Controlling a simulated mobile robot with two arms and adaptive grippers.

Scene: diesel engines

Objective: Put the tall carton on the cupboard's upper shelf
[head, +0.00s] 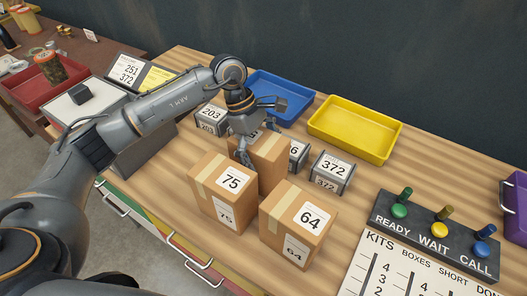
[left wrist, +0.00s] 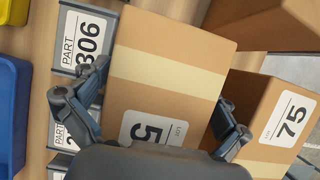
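Three brown cartons with pale tape stand close together on the wooden bench: one marked 75 (head: 222,193), one marked 64 (head: 299,220), and one behind them (head: 272,160) partly hidden by my left gripper (head: 258,130). I cannot tell for sure which is the tall carton. In the left wrist view, my left gripper (left wrist: 158,112) has its fingers spread on two sides of the rear carton (left wrist: 172,65), whose label shows a 5. A small gap shows at one finger. Carton 75 (left wrist: 275,120) stands beside it. My right gripper and the cupboard are not in view.
Grey part boxes, including 372 (head: 331,172) and 203 (head: 211,118), stand around the cartons. A blue tray (head: 292,88) and a yellow tray (head: 355,128) lie behind. A button panel (head: 435,235) is at right. Bare bench shows between the yellow tray and the panel.

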